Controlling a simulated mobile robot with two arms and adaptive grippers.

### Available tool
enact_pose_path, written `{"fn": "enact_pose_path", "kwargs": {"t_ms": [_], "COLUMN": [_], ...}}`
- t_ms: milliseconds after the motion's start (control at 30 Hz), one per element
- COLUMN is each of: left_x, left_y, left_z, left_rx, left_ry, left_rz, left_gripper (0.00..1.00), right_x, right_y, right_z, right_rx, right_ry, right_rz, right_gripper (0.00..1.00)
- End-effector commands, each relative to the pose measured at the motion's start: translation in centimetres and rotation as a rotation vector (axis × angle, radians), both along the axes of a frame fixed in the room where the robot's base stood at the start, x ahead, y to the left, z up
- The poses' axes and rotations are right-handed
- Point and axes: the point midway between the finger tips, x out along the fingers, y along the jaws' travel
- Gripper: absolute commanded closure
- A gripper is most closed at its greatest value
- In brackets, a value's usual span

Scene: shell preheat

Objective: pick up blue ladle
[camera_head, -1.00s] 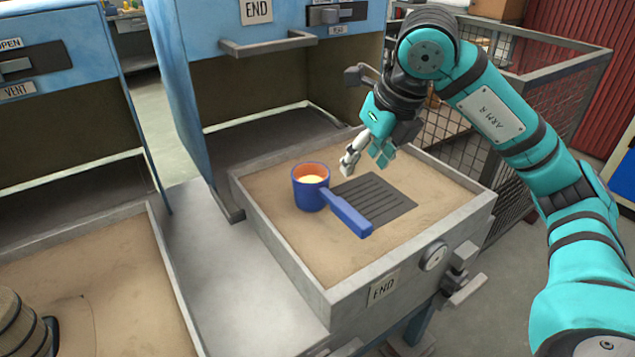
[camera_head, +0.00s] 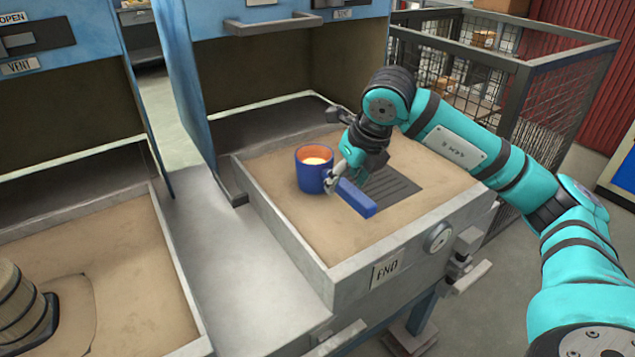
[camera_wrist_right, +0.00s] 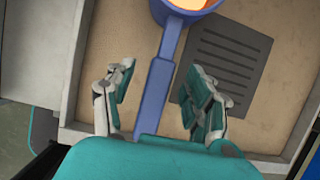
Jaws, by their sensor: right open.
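The blue ladle (camera_head: 311,177) stands upright on the sand-coloured bed of the right tray, its cup orange inside with pale yellow contents. Its thick handle (camera_head: 356,198) points toward the tray's front right. My right gripper (camera_head: 343,180) is over the handle near the cup and hides part of it. In the right wrist view the ladle's handle (camera_wrist_right: 157,95) runs between the two spread fingers of my right gripper (camera_wrist_right: 160,102), with a gap on each side. The fingers are open and empty. My left gripper is not in view.
The right tray (camera_head: 290,243) has raised grey walls and a dark slotted grate (camera_head: 400,187) beside the handle. A blue oven housing (camera_head: 178,80) stands behind it. A wooden barrel-like object (camera_head: 18,305) sits in the left tray. A mesh cage (camera_head: 545,105) stands behind right.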

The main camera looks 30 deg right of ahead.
Motion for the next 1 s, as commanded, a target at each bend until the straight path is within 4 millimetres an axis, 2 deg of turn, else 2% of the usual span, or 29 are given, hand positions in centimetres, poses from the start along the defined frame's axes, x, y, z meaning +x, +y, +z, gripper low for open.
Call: {"fn": "enact_pose_path", "kwargs": {"t_ms": [100,200,433,833,867,1000], "left_x": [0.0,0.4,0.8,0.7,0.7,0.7], "left_y": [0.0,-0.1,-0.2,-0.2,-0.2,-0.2], "left_z": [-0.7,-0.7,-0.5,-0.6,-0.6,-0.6], "left_rx": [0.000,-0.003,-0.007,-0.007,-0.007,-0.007], "left_ry": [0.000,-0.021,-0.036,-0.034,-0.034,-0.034], "left_rz": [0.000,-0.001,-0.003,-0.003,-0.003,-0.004], "left_gripper": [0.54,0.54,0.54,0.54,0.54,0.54], "right_x": [0.9,1.4,1.5,1.5,1.5,1.6], "right_y": [0.0,0.0,0.0,0.0,0.0,0.0], "right_z": [-2.0,-3.0,-3.1,-3.1,-3.1,-2.9], "right_rx": [0.001,0.000,0.000,0.000,0.000,0.001], "right_ry": [0.004,0.003,0.001,0.000,0.000,-0.004], "right_rz": [-0.001,0.000,0.000,-0.001,-0.001,-0.001], "right_gripper": [0.46,0.46,0.46,0.97,1.00,1.00]}}
